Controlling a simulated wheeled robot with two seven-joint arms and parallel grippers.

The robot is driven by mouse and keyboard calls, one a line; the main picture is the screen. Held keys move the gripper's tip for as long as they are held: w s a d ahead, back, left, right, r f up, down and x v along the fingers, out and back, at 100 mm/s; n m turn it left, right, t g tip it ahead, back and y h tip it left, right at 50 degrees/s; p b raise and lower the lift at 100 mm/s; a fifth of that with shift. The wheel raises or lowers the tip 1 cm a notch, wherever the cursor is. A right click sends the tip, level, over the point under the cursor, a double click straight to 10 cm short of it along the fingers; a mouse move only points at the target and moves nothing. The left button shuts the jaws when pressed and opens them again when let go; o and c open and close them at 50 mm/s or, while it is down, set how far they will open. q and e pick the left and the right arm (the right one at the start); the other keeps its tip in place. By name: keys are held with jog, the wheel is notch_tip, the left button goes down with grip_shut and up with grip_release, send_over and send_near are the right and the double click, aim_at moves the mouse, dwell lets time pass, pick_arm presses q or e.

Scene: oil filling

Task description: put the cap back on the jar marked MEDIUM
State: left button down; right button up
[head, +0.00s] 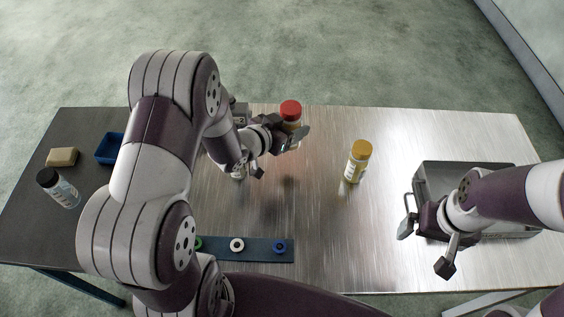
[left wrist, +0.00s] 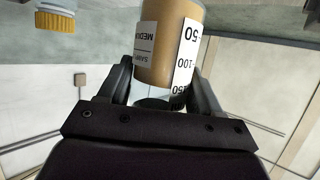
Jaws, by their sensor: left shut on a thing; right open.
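The jar marked MEDIUM (left wrist: 165,50) has tan contents, a white label and a printed scale. It lies between the fingers of my left gripper (left wrist: 165,80), which is shut on it; the picture is upside down, and the jar's top is mostly hidden by the gripper body. My right gripper (head: 424,248) is open and empty.
A yellow-capped jar (head: 357,162) stands right of centre. A blue strip (head: 262,250) with coloured rings lies in front. At left are a dark-capped jar (head: 60,190), a blue box (head: 107,150) and a tan block (head: 62,157).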

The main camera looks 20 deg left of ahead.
pick_arm(q)
jog(key=s+d+m+h, duration=0.1)
jog(key=d+r+m+g+h, duration=0.1)
jog(key=shift+s+d+h, duration=0.1)
jog(key=shift+s+h, duration=0.2)
jog(key=shift+s, duration=0.05)
jog(key=shift+d, duration=0.1)
notch_tip(320, 180, down, 6)
jog(key=shift+f+b, duration=0.15)
jog(key=shift+b, duration=0.15)
jog(key=shift+d, duration=0.1)
jog(key=shift+f, duration=1.85)
